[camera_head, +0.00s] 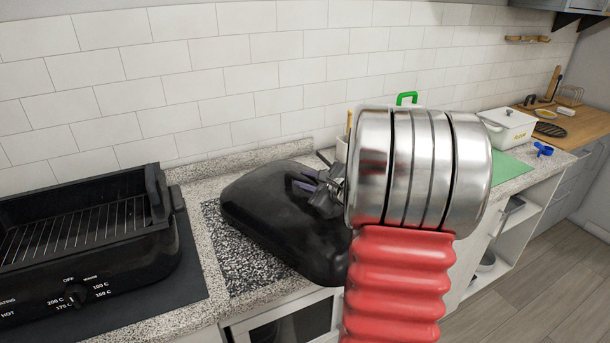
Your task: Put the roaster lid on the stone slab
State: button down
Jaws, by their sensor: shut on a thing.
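The roaster lid (262,222) is a large glossy black domed cover. It is over the stone slab (238,268), a black-and-white speckled slab on the counter, and hides much of it. The lid extends to the right past the visible part of the slab; whether it touches the slab or hangs just above it I cannot tell. My gripper (308,182) is shut on the lid's top, at its handle, which is mostly hidden by the fingers. My arm covers the lid's right end.
The open black roaster (90,250) with a wire rack stands on a dark mat left of the slab. A tiled wall (200,60) is behind. At right are a green mat (508,168), a white lidded pot (508,128) and a blue item (543,149).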

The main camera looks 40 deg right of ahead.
jog(key=shift+f, duration=0.45)
jog(key=c, duration=1.6)
grip_release()
jog(key=shift+f, duration=0.1)
jog(key=v, duration=1.2)
jog(key=shift+f, duration=0.1)
